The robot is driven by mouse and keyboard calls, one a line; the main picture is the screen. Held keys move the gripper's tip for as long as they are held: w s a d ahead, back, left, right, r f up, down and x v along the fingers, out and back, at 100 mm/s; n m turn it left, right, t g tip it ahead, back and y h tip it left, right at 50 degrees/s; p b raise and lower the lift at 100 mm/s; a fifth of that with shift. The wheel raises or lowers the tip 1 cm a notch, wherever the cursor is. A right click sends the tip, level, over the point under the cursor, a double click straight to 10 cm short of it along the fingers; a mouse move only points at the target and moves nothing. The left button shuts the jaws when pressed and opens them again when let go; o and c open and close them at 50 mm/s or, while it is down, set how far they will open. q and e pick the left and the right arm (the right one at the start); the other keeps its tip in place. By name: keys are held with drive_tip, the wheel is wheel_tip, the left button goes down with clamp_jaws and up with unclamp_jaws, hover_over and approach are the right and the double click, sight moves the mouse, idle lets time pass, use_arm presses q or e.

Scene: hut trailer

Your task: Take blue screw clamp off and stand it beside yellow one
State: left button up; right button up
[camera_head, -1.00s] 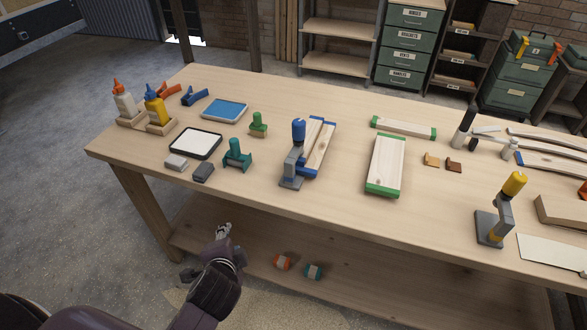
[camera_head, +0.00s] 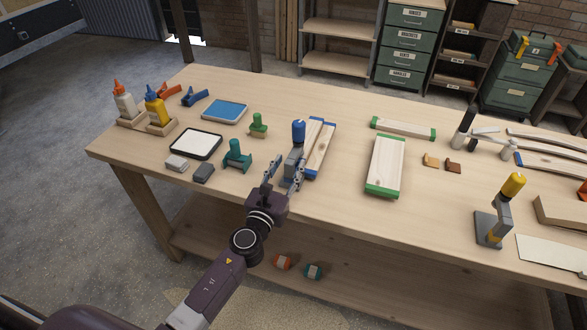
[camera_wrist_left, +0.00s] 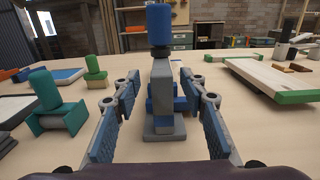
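The blue screw clamp (camera_head: 298,133) stands upright on the workbench, its blue handle on top, at the near end of the blue-edged wooden boards (camera_head: 320,150). In the left wrist view the clamp (camera_wrist_left: 162,85) rises straight ahead, between and just beyond my fingertips. My left gripper (camera_head: 283,172) is open at the clamp's near side; its two fingers (camera_wrist_left: 163,115) are spread with a gap to either side of the grey clamp body. The clamp's lower part is partly hidden by a finger in the head view. The yellow screw clamp (camera_head: 494,215) stands upright at the right. My right gripper is not in view.
A teal clamp-like block (camera_head: 237,157) stands just left of my gripper. Green-edged boards (camera_head: 386,165) lie to the right. A white sheet (camera_head: 552,262) lies right of the yellow clamp.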

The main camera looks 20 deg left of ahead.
use_arm(q)
drive_tip(key=w, duration=0.4)
drive_tip(key=shift+d+r, duration=0.2)
drive_tip(key=shift+r, duration=0.05)
drive_tip(key=shift+s, duration=0.1)
clamp_jaws()
drive_tip(key=shift+r, duration=0.2)
